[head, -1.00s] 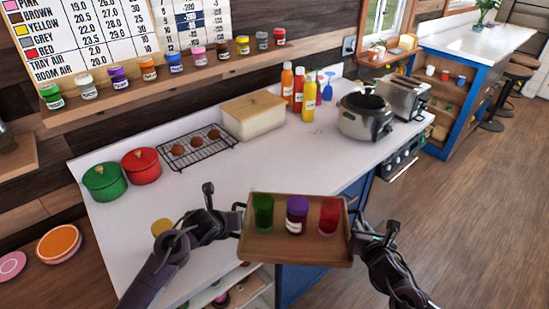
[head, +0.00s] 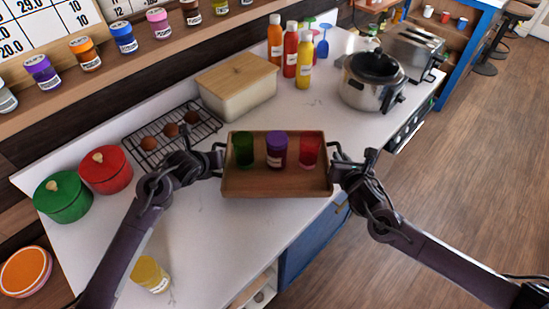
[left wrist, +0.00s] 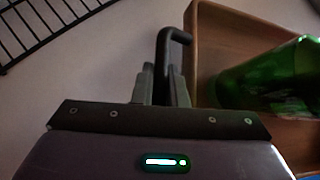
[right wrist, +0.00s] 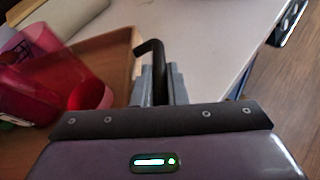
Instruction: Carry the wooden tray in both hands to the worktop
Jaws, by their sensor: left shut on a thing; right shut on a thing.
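The wooden tray (head: 277,184) is held level between my two grippers, over the white worktop (head: 215,225) in the head view. On it stand a green cup (head: 243,150), a purple jar (head: 276,150) with a white label, and a red cup (head: 310,152), all upright. My left gripper (head: 216,160) is shut on the tray's left handle; the dark handle (left wrist: 172,50) shows between its fingers in the left wrist view. My right gripper (head: 338,165) is shut on the right handle (right wrist: 155,62), seen in the right wrist view. Whether the tray touches the worktop I cannot tell.
A wire rack (head: 172,135) with brown eggs lies just left of the tray. Behind are a lidded box (head: 237,85), bottles (head: 290,55) and a steel cooker (head: 370,80). Red (head: 105,168) and green pots (head: 62,197) stand left; a yellow jar (head: 150,273) stands near the front.

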